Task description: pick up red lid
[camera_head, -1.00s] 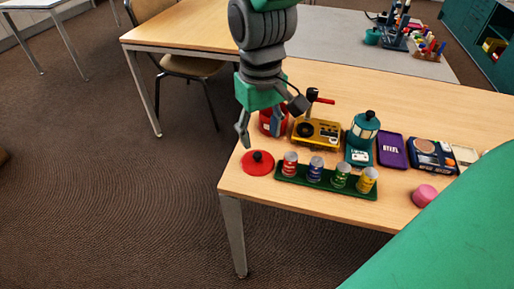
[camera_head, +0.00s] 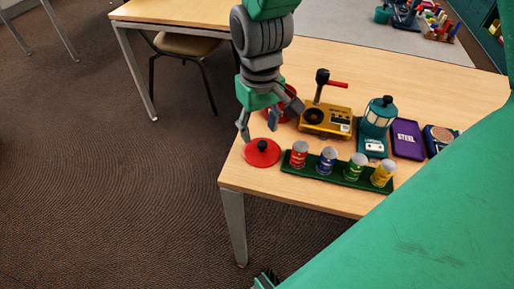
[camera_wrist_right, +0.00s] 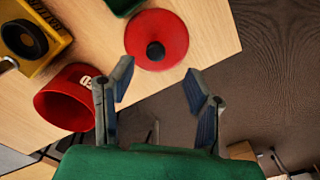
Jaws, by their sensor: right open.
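The red lid (camera_head: 250,158), a round disc with a black knob, lies flat on the table's near left corner. It also shows whole at the top middle of the right wrist view (camera_wrist_right: 172,30). My right gripper (camera_head: 259,133) is just behind and above the lid in the head view. Its two fingers are spread and empty, and the lid lies beyond the gap between the fingertips in the wrist view (camera_wrist_right: 158,75). A red open container (camera_wrist_right: 62,108) lies left of the fingers in the wrist view; in the head view the gripper partly hides it.
A green tray (camera_head: 335,178) with several small cans stands right of the lid. A yellow device (camera_head: 325,120) with a red handle, a teal lantern (camera_head: 379,115) and a purple tray (camera_head: 407,138) stand behind. The table edge is close to the lid.

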